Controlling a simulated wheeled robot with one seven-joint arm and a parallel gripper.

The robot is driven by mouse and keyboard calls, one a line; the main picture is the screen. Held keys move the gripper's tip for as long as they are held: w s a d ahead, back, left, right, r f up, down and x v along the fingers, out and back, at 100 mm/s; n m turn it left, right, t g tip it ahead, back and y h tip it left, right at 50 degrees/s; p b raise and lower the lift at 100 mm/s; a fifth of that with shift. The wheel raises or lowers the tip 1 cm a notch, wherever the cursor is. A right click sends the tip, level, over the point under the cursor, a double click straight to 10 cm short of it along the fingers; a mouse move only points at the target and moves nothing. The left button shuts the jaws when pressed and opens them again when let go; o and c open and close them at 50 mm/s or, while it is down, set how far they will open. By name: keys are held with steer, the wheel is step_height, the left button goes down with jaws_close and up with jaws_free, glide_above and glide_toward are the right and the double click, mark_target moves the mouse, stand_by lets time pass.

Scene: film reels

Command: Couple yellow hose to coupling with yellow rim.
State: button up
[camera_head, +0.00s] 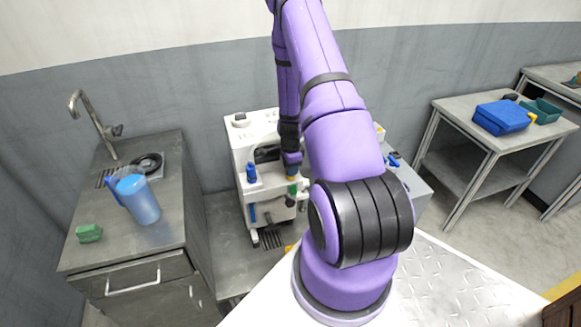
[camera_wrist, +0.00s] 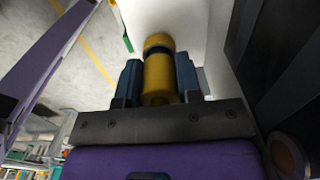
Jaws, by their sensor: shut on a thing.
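My gripper (camera_wrist: 158,82) is shut on a yellow cylindrical piece, which looks like the end of the yellow hose (camera_wrist: 157,75). Its blue fingers press on both sides of it. A dark band crosses the yellow piece near its far end, close to a white surface. In the head view my gripper (camera_head: 291,172) hangs in front of the white machine (camera_head: 240,135), partly behind my arm.
A blue-topped part (camera_head: 251,172) stands on the machine's front, left of my gripper. A sink counter (camera_head: 180,205) with a blue jug (camera_head: 141,200) and a green block (camera_head: 88,233) is at left. A side table (camera_head: 470,120) with a blue case (camera_head: 500,118) stands at right.

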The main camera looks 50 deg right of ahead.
steer(key=shift+f, duration=0.35)
steer(key=o, duration=0.6)
steer(key=shift+o, duration=0.2)
steer(key=shift+r, duration=5.55)
